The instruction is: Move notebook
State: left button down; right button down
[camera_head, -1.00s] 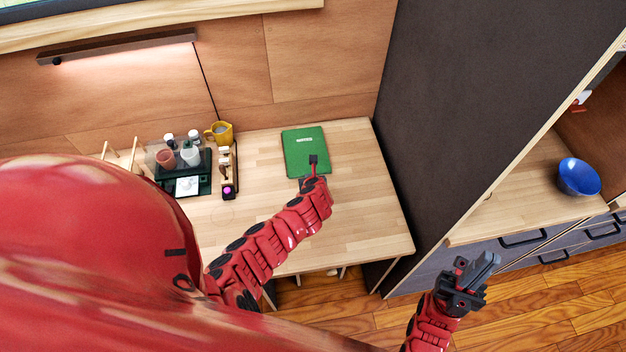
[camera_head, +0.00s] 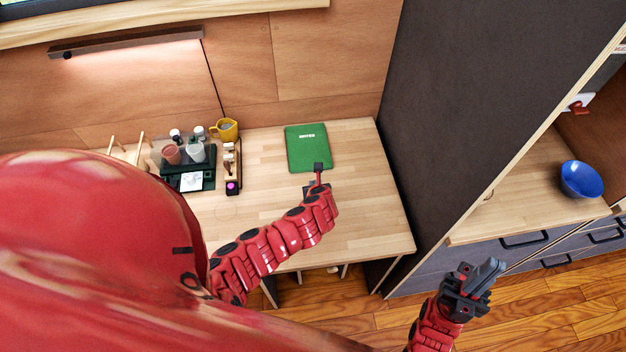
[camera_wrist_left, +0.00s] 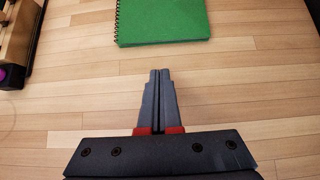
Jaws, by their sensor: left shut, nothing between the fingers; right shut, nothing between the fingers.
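The green notebook (camera_head: 308,146) lies flat on the wooden table, toward its back edge. In the left wrist view the notebook (camera_wrist_left: 162,20) is cut off at the top edge and its dark spiral binding shows on the left. My left gripper (camera_head: 319,168) is over the table at the notebook's near edge in the head view. In the left wrist view its fingers (camera_wrist_left: 160,75) are shut with nothing between them, pointing toward the notebook with bare wood between. My right gripper (camera_head: 490,270) is shut and empty, in front of the cabinet, away from the table.
A dark tray (camera_head: 208,183) with cups and bottles, a yellow mug (camera_head: 225,129) and a wooden holder (camera_head: 230,160) stand left of the notebook. A dark panel (camera_head: 460,110) borders the table's right. A blue bowl (camera_head: 581,179) sits on the right counter. The table's right part is bare.

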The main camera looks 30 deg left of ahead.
pick_arm(q)
jog(key=shift+s+d+r, duration=0.2)
jog(key=shift+s, duration=0.2)
jog(key=shift+s+d+r+b, duration=0.1)
jog(key=shift+r+b, duration=0.2)
jog(key=b+v, duration=0.1)
jog(key=v, duration=0.4)
jog(key=shift+r, duration=0.15)
jog(key=shift+s+d+r, duration=0.1)
jog(key=shift+s+r, duration=0.1)
jog(key=shift+s, duration=0.05)
jog(key=shift+s+d+r, duration=0.1)
jog(key=shift+r, duration=0.05)
